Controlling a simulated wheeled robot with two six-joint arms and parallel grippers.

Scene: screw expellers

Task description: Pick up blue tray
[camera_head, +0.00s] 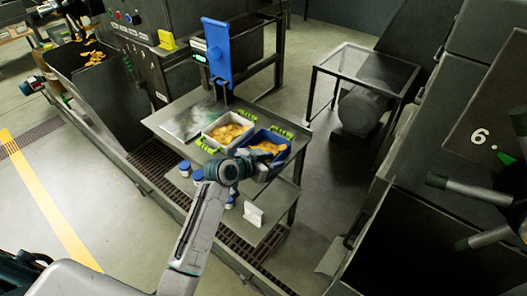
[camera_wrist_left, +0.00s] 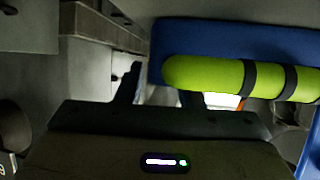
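The blue tray (camera_head: 284,157) holds yellow-orange pieces and stands on the right side of the metal table, with green handles at its ends. My left gripper (camera_head: 258,167) is at its near left side, and its wrist hides part of that side. In the left wrist view the tray's blue wall (camera_wrist_left: 200,38) and a green handle with black bands (camera_wrist_left: 215,75) are close in front. My left gripper's dark fingers (camera_wrist_left: 160,92) show below the handle, apart with a bright gap between them. I cannot tell whether they touch the handle. My right gripper is not in view.
A white tray (camera_head: 210,133) with similar pieces stands beside the blue tray on the left. Blue-capped jars (camera_head: 184,169) and a white block (camera_head: 253,214) are on the lower shelf. A blue upright panel (camera_head: 217,55) rises behind. A glass-topped stand (camera_head: 370,66) is to the right.

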